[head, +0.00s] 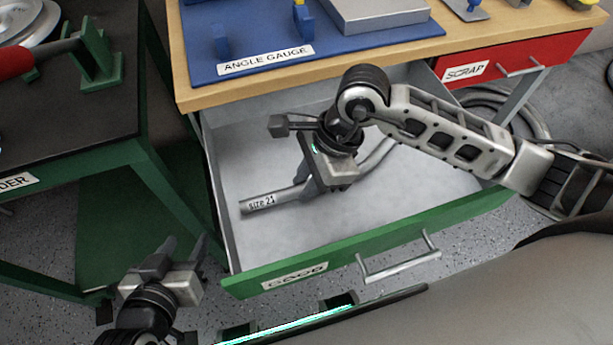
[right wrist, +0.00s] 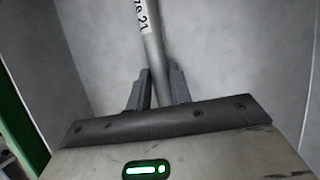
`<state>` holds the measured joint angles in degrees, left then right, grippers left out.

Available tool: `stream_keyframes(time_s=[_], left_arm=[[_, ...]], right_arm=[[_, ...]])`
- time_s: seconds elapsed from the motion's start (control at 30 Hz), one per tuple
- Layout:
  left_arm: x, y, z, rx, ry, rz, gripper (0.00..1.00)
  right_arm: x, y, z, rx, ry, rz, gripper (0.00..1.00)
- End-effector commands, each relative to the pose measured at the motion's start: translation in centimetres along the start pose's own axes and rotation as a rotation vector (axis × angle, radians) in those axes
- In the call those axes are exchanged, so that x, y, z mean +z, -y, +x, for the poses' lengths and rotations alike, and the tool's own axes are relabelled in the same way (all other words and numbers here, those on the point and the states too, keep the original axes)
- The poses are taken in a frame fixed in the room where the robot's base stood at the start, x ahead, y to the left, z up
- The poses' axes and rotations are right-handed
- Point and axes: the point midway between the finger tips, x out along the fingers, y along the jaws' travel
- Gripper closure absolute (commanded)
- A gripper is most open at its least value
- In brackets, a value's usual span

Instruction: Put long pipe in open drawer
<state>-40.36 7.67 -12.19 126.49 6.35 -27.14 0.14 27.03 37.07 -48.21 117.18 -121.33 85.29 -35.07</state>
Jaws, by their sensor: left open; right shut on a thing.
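The grey pipe (head: 258,203), labelled "size 21", is within the open green-fronted drawer (head: 440,219); its far part curves up to the right behind my right arm. I cannot tell whether it touches the drawer floor. My right gripper (head: 305,184) is inside the drawer, shut on the pipe along its middle. In the right wrist view the pipe (right wrist: 152,45) runs between the two fingers (right wrist: 158,85) with pale drawer surfaces behind. My left gripper (head: 184,247) is open and empty, outside the drawer to its left, pointing up the picture.
The drawer front carries a partly blurred label and a metal handle (head: 400,262). A wooden bench (head: 300,82) with a blue angle gauge board (head: 340,48) overhangs the drawer's back. A red "SCRAP" drawer (head: 520,65) is shut at the right. A dark green-framed table (head: 70,115) stands left.

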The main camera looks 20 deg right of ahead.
Motion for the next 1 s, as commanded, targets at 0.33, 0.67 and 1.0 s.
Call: stream_keyframes(time_s=[0.33, 0.67, 1.0], left_arm=[[-0.1, 0.0, 0.0, 0.0, -0.003, 0.0, 0.53], [-0.2, 0.0, 0.0, 0.0, -0.005, 0.001, 0.53], [-0.4, 0.0, 0.0, 0.0, -0.005, 0.001, 0.53]], right_arm=[[0.0, 0.0, -0.1, -0.002, 0.001, -0.001, 0.54], [-0.1, 0.1, -0.6, -0.003, -0.001, 0.0, 0.54], [0.0, 0.2, -7.5, -0.008, -0.003, -0.002, 0.54]])
